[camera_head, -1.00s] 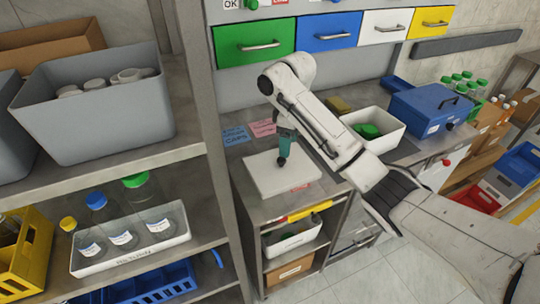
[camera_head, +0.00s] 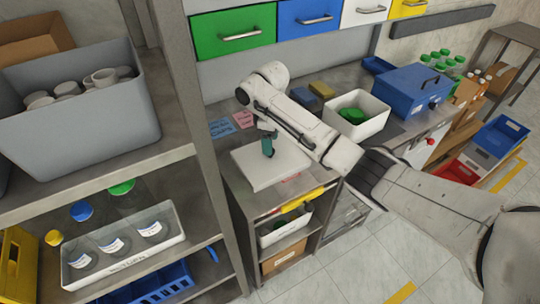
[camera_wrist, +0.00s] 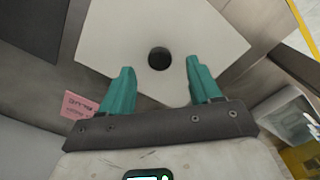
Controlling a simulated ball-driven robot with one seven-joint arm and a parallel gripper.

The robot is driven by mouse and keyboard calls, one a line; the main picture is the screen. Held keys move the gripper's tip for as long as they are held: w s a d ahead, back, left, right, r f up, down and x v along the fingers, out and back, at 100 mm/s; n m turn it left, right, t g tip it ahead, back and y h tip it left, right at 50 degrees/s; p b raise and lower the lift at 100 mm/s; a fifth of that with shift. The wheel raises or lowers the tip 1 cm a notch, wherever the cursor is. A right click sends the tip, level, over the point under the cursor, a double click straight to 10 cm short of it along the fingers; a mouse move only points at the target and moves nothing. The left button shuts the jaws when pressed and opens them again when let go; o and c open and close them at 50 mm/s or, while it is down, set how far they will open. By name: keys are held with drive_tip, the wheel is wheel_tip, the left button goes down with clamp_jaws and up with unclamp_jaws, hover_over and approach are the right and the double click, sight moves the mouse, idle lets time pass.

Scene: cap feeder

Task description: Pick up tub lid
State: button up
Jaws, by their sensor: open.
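The tub lid looks to be the flat white square plate (camera_head: 286,170) on the metal counter. In the wrist view the plate (camera_wrist: 118,28) fills the top middle, with a round dark knob or hole (camera_wrist: 159,60) at its centre; I cannot tell which. My gripper (camera_wrist: 160,66) has two teal fingers spread apart, one on each side of the dark round spot, with nothing between them. In the head view my gripper (camera_head: 267,150) points down over the plate and hides its middle. I cannot tell its exact height above the plate.
A white tub with green items (camera_head: 378,124) and a blue box (camera_head: 425,98) stand on the counter to the right. Blue and pink notes (camera_head: 221,127) lie behind the plate. A shelf with a grey bin (camera_head: 40,130) and bottles rises on the left.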

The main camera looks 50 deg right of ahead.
drive_tip(key=shift+f, duration=1.3)
drive_tip(key=shift+c, duration=0.4)
clamp_jaws()
